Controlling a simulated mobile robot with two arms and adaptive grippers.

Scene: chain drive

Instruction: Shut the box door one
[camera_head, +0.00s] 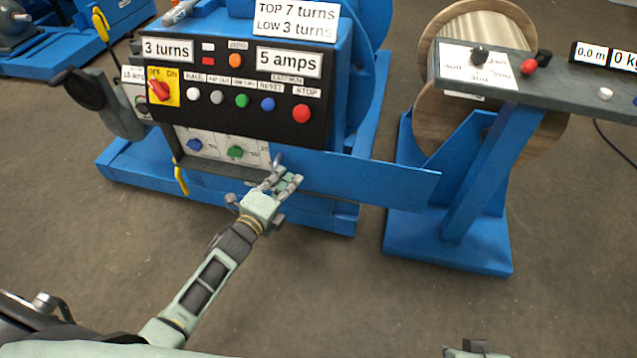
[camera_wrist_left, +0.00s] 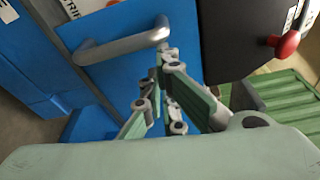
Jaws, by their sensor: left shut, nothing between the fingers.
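The box door (camera_head: 370,182) is a flat blue panel. It stands swung open to the right of a compartment under the black control panel. The open compartment (camera_head: 222,146) shows a white plate with a blue and a green knob. My left gripper (camera_head: 280,178) is at the door's left end, near the compartment's right edge, with its fingers together and empty. In the left wrist view, the fingers (camera_wrist_left: 165,85) are in front of a blue panel (camera_wrist_left: 118,68) with a silver handle (camera_wrist_left: 120,45), close to one handle end. I cannot tell whether they touch it.
The black control panel (camera_head: 235,118) with coloured buttons and a red stop button (camera_head: 302,113) is just above the compartment. A blue stand (camera_head: 480,190) with a wooden reel is at the right. Floor (camera_head: 330,290) in front is clear.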

